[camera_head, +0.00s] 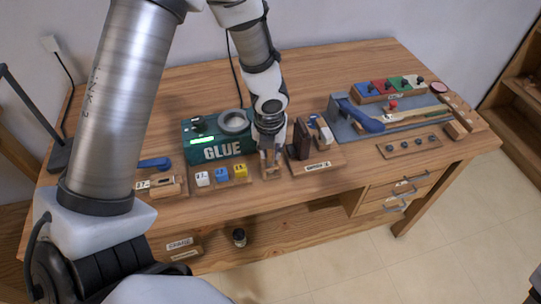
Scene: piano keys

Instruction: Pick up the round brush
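I cannot pick out the round brush for certain. A wooden stand with a small label (317,166), too small to read surely, sits right of my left gripper (270,166). It carries a dark upright block (301,138) and a blue and white piece (321,130). My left gripper points down at the front of the desk, between this stand and the coloured blocks. Its fingertips are small, with wood colour between them, so I cannot tell whether they are open or hold something. My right gripper is not in view.
The wooden desk (310,87) holds a green GLUE box (218,150), a board with white, blue and yellow blocks (221,175), and a grey tray (352,130) with a blue-handled tool (365,119). The desk's back middle is clear.

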